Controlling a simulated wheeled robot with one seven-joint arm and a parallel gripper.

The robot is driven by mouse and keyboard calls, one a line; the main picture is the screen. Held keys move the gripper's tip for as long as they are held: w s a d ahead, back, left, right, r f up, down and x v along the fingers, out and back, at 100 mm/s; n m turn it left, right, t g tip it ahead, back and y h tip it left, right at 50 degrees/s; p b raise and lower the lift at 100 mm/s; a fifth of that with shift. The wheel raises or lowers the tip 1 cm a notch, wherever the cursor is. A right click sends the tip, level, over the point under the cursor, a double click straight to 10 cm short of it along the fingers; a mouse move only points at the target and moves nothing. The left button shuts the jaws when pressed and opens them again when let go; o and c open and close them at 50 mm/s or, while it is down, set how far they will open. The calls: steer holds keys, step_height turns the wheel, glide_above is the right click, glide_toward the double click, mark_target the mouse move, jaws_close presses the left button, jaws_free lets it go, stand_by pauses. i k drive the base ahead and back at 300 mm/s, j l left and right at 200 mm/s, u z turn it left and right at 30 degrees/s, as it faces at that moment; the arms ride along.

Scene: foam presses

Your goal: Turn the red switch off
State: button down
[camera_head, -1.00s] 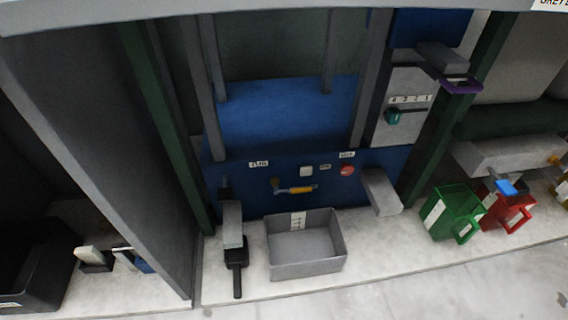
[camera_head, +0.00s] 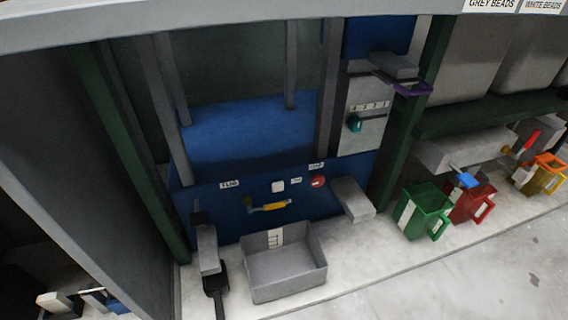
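A round red knob or button (camera_head: 318,182) sits on the right of the blue press panel (camera_head: 225,208), below a small white label. Its setting is too small to read. A red lever-like part (camera_head: 529,141) also shows at the far right, below the bead bins; I cannot tell whether it is a switch. My gripper is not in view.
A teal knob (camera_head: 355,124) is on the grey plate. A grey bin (camera_head: 287,284), a black scoop (camera_head: 216,281), a green container (camera_head: 424,212) and a red container (camera_head: 468,208) stand on the counter.

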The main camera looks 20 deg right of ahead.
mark_target(317, 180)
steer(key=i+l+u, duration=0.25)
steer(key=i, duration=0.15)
steer(key=i+l+u, duration=0.3)
steer(key=i+l, duration=0.1)
